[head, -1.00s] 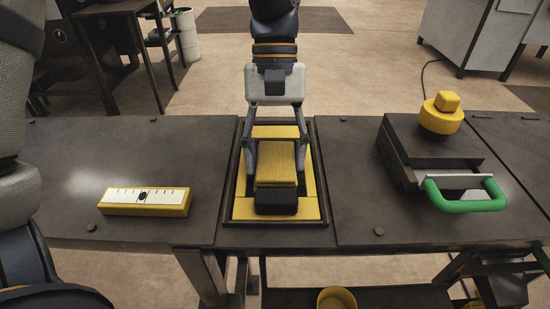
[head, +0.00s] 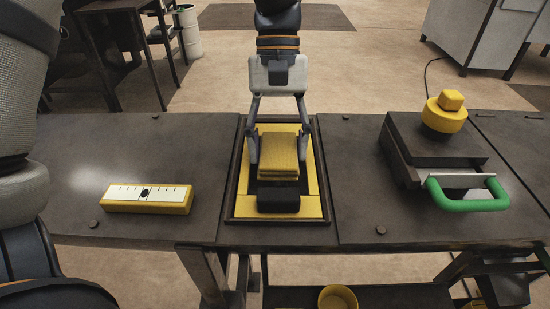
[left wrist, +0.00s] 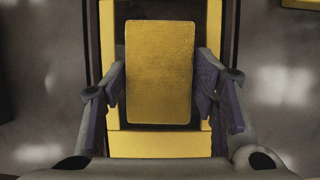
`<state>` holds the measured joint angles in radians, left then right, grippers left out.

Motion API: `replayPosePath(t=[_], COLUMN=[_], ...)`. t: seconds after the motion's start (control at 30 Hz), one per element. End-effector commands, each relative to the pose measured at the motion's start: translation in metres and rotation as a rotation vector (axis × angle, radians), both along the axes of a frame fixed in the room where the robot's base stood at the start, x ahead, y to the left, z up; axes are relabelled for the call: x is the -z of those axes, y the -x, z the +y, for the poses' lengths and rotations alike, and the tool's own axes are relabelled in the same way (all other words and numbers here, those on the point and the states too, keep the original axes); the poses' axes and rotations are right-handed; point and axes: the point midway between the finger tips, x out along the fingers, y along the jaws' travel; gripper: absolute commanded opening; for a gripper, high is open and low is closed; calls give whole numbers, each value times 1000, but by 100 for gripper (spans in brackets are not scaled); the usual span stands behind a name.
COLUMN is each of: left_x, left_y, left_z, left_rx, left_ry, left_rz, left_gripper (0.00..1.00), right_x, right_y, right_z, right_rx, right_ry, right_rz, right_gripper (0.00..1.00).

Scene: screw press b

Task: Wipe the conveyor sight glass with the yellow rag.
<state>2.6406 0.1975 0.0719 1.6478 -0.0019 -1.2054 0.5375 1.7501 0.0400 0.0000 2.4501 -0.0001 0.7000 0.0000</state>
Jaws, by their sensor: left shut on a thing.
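The yellow rag (head: 278,150) is a thick folded block, held above the sight glass. My left gripper (head: 279,143) reaches in from the far side and is shut on the rag, one finger on each side. The left wrist view shows the rag (left wrist: 160,72) between the two fingers (left wrist: 160,88). The sight glass has a yellow border (head: 240,205) inside a dark rim. A black block (head: 278,199) shows at the rag's near side. The rag hides most of the glass, and I cannot tell whether it touches it. My right gripper is not in view.
A yellow gauge block (head: 148,199) with a white scale lies left on the dark bench (head: 370,160). At right stands a dark press block (head: 432,145) with a yellow knob (head: 443,112) and a green handle (head: 467,193). A yellow cup (head: 337,298) sits below the bench.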

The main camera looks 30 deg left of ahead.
Motion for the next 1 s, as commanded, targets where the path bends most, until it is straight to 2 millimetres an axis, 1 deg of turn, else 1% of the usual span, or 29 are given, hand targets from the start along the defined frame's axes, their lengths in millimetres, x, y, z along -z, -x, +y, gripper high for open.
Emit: replayPosePath(t=[0.03, 0.07, 0.2, 0.43, 0.63, 0.83, 0.93, 1.0], left_x=[0, 1, 3, 3, -11, -13, -10, -8], left_y=[8, 10, 16, 16, 15, 15, 7, -4], left_z=[-4, -5, -9, -9, -9, -9, -5, 1], left_rx=[2, 2, 1, 0, 1, 1, 1, 2], left_ry=[1, 1, 1, 2, 2, 2, 4, 6], left_rz=[5, 9, 10, 9, 6, 6, 10, 13], left_gripper=[22, 22, 22, 22, 22, 22, 22, 22], right_x=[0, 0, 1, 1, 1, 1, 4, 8], right_y=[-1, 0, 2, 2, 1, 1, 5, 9], right_z=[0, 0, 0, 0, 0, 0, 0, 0], right_rx=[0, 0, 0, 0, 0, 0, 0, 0], right_ry=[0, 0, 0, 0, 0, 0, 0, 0], right_rz=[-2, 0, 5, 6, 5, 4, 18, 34], right_gripper=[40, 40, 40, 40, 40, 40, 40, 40])
